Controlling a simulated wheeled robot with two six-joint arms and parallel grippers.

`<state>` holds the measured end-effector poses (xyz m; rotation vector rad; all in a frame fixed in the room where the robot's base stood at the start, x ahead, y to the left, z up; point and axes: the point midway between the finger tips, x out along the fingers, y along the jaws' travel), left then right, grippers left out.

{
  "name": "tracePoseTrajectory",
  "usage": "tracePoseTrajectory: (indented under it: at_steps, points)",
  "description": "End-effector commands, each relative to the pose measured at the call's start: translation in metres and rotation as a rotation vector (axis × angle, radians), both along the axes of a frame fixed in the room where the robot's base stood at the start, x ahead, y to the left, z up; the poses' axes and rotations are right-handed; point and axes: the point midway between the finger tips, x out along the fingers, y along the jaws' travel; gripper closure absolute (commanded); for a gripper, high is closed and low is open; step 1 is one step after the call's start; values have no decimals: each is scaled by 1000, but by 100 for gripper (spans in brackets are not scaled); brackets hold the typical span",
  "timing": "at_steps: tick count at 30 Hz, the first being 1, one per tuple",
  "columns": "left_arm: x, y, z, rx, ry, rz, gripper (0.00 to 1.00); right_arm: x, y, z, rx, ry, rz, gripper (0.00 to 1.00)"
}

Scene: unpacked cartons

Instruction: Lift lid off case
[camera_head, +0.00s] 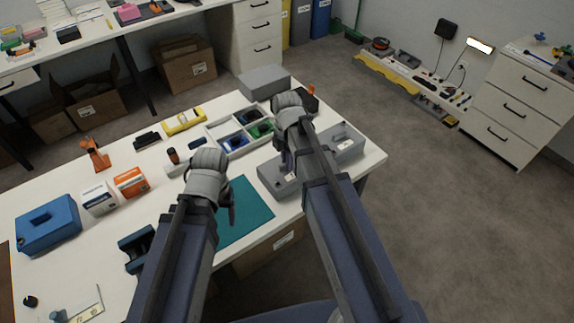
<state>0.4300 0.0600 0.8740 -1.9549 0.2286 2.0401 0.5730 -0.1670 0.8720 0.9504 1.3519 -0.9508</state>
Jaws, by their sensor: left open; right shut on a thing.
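The grey case (347,147) sits near the right end of the white table, partly hidden behind my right arm. Its left part (274,184) shows on the other side of that arm. I cannot clearly tell the seam between case and lid. My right gripper (287,166) points down at the grey case, shut on what appears to be its lid; the contact is mostly hidden. My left gripper (231,212) is open and empty above the teal mat (250,205), to the left of the case.
A divided tray (208,130) with coloured parts lies behind the mat. A yellow tool (184,122), orange box (131,181), white box (99,199) and blue case (48,226) stand to the left. A grey block (264,79) is at the back.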

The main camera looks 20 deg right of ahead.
Motion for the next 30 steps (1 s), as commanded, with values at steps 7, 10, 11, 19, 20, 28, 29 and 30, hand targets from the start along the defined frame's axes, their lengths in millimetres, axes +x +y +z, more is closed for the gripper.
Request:
tracePoseTrajectory:
  at_steps: [7, 10, 11, 19, 20, 28, 29, 30]
  points:
    - [0, 0, 10, 0, 0, 0, 30, 0, 0, 10, 0, 0, 0, 100]
    - [0, 0, 20, 0, 0, 0, 30, 0, 0, 20, 0, 0, 0, 100]
    - [0, 0, 24, 0, 0, 0, 30, 0, 0, 24, 0, 0, 0, 100]
    - [0, 0, 65, 0, 0, 0, 30, 0, 0, 65, 1, 0, 0, 100]
    - [0, 0, 70, 0, 0, 0, 30, 0, 0, 70, 1, 0, 0, 100]
    - [0, 0, 99, 0, 0, 0, 30, 0, 0, 99, 1, 1, 0, 100]
    - [0, 0, 100, 0, 0, 0, 30, 0, 0, 100, 1, 1, 0, 100]
    - [0, 0, 101, 0, 0, 0, 30, 0, 0, 101, 1, 1, 0, 100]
